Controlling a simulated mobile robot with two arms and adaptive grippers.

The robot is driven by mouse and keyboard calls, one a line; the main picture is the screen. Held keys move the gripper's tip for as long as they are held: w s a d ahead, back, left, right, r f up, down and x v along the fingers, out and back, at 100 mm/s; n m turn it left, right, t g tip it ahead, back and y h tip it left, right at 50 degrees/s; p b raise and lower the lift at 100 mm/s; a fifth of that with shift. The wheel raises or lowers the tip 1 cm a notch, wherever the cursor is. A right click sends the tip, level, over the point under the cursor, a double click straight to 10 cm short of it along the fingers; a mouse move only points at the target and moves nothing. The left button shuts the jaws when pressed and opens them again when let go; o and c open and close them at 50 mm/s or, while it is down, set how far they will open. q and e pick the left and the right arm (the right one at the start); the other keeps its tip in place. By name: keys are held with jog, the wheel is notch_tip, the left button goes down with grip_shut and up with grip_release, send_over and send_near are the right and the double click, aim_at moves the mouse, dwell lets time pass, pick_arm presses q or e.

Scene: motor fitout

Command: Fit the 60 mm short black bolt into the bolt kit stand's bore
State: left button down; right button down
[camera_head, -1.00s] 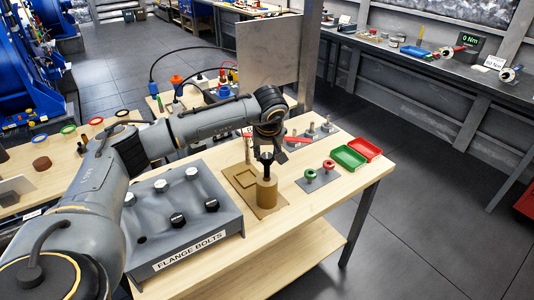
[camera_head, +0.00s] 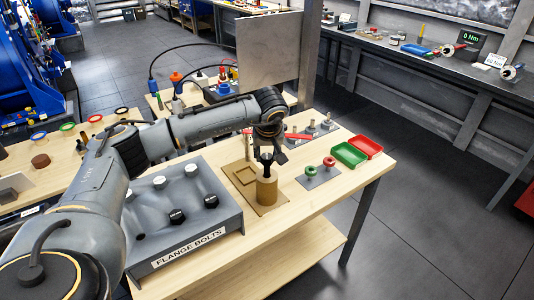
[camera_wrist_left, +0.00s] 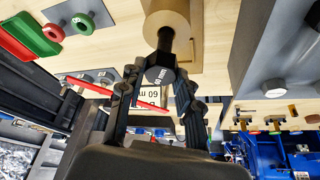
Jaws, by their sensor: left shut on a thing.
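The short black bolt (camera_wrist_left: 160,74) is in my left gripper (camera_wrist_left: 158,98), with "60 mm" on its hex head facing the wrist camera. In the head view the bolt (camera_head: 266,160) stands roughly upright over the brown cylinder of the bolt kit stand (camera_head: 267,190). My left gripper (camera_head: 268,143) is just above and behind the cylinder, shut on the bolt. In the left wrist view the black shank runs to the stand's cylinder (camera_wrist_left: 168,18). The bore's mouth is hidden, so I cannot tell how far the tip is in. My right gripper is not in view.
A grey flange bolts rack (camera_head: 200,222) with several bolts stands left of the stand. To the right are a grey plate (camera_head: 322,178) with green and red rings, and a green tray (camera_head: 350,155) beside a red tray (camera_head: 366,145). Grey posts (camera_head: 311,127) stand behind.

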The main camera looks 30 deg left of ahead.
aim_at(267, 165)
pick_arm(q)
jog(key=shift+f+b, duration=0.6)
jog(key=shift+f, duration=0.3)
jog(key=shift+f+b, duration=1.25)
jog(key=shift+f, duration=0.55)
dwell(0.4)
jog(key=c, duration=0.8)
grip_release()
jog(key=shift+c, duration=0.2)
jog(key=v, duration=1.2)
